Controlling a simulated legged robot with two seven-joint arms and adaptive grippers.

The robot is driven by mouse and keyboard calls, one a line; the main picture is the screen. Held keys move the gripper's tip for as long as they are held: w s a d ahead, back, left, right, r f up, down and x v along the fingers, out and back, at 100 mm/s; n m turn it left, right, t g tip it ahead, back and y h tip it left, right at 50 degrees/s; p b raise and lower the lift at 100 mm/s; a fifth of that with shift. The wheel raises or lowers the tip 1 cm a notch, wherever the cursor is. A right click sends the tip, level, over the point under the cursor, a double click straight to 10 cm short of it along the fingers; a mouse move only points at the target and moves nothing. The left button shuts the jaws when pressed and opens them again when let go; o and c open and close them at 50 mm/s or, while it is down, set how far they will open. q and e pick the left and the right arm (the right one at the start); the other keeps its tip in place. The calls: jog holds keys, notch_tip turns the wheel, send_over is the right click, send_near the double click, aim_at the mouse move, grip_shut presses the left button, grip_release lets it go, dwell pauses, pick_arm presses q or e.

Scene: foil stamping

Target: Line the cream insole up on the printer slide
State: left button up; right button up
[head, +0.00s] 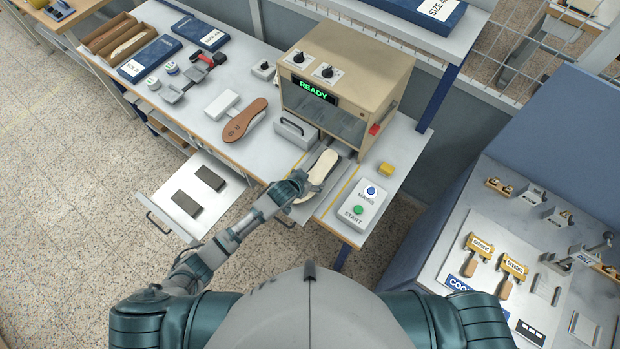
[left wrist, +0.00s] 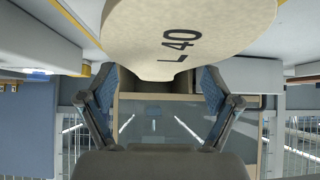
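The cream insole (head: 322,167) is at the front of the stamping printer (head: 345,80), over the grey slide area. In the left wrist view the insole (left wrist: 190,30) fills the top, its face marked "L 40", with one rounded end toward my fingers. My left gripper (head: 298,186) is at the insole's near end. In the left wrist view the left gripper's fingers (left wrist: 158,82) stand apart on either side of that end, with small gaps showing. Whether the insole rests flat on the slide cannot be told; my gripper hides part of it. My right gripper is out of view.
A brown insole (head: 245,120) and a white block (head: 221,105) lie left of the printer. A grey handled block (head: 296,131) stands close to the slide. An open drawer (head: 222,166) juts out front left.

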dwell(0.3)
pick_arm(q)
jog(key=v, duration=1.2)
jog(key=shift+a+f, duration=0.1)
